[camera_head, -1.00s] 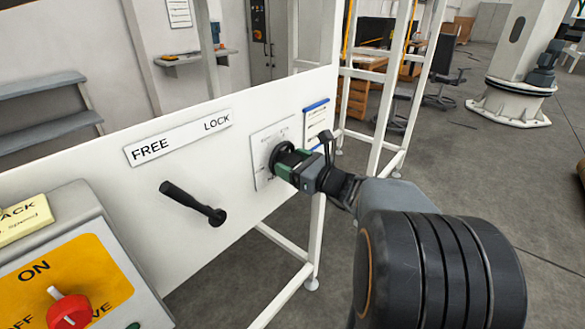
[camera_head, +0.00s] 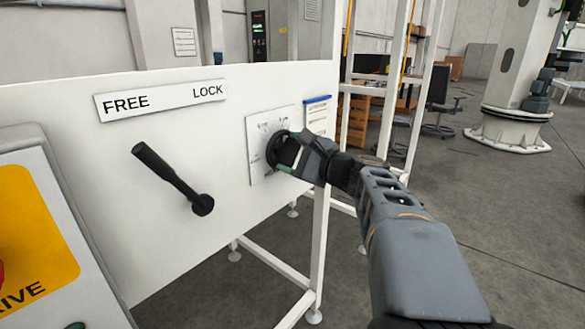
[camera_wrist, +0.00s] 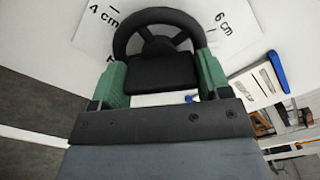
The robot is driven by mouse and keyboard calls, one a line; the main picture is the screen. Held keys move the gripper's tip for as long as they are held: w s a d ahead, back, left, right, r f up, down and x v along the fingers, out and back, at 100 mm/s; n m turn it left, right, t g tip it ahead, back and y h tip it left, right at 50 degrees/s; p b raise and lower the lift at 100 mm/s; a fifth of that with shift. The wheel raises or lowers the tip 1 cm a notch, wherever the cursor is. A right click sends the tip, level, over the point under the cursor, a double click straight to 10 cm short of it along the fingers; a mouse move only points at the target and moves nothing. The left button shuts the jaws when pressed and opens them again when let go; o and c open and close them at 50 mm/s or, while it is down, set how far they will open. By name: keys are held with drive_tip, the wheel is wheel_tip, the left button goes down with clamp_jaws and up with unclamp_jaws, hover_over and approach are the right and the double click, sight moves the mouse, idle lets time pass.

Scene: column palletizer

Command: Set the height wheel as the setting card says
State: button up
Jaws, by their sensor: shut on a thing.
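The height wheel (camera_head: 272,152) is a black spoked handwheel on a white scale plate (camera_head: 253,137) on the panel. In the wrist view the wheel (camera_wrist: 158,17) stands at the top middle, with "4 cm" to its left and "6 cm" to its right on the plate. I cannot make out a pointer. The setting card (camera_head: 317,117) hangs right of the plate under a blue clip; its writing is too small to read.
A black lever (camera_head: 172,175) sits left of the wheel, below a FREE/LOCK label (camera_head: 160,101), its arm pointing up-left toward FREE. A grey control box (camera_head: 75,225) with a yellow plate stands at lower left. White frame posts (camera_head: 395,90) rise behind the panel.

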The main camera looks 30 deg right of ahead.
drive_tip(key=shift+f+n+b, duration=0.1)
drive_tip(key=shift+n+b, duration=0.5)
drive_tip(key=o, duration=0.9)
drive_tip(key=shift+s, duration=0.1)
drive_tip(key=p+v, duration=0.1)
drive_tip(key=v, duration=1.2)
drive_tip(key=shift+s+d, duration=0.1)
drive_tip(key=shift+s, duration=0.25)
